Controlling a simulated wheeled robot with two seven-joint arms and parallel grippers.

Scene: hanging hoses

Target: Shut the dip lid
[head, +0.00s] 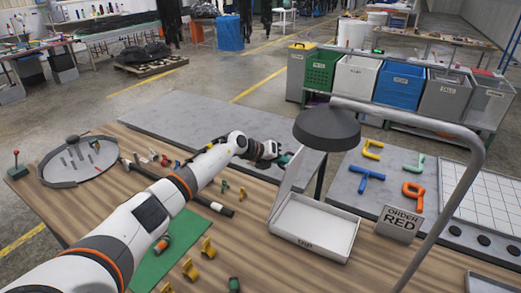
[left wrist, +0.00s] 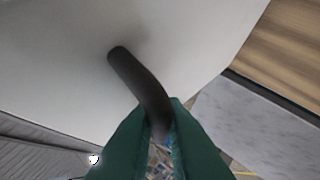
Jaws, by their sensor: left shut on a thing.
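The dip box (head: 335,250) is a white, shallow, open-topped box labelled DIP, on the wooden table right of centre. Its pale lid (head: 291,182) stands raised and steep at the box's left side in the head view, leaving the inside uncovered. My left gripper (head: 284,158) is at the lid's upper part. In the left wrist view, the green fingers (left wrist: 158,125) are shut on a dark, bent handle (left wrist: 135,75) that sticks out from the lid's white face (left wrist: 60,65). The fingertips partly hide the handle's near end. My right gripper is in neither view.
A curved grey lamp (head: 328,128) overhangs the box. An ORDER RED sign (head: 398,224) and coloured hose pieces (head: 413,191) are to its right. Yellow clips (head: 207,248) and a green mat (head: 166,262) lie to its left. A grey slab (head: 200,120) lies behind.

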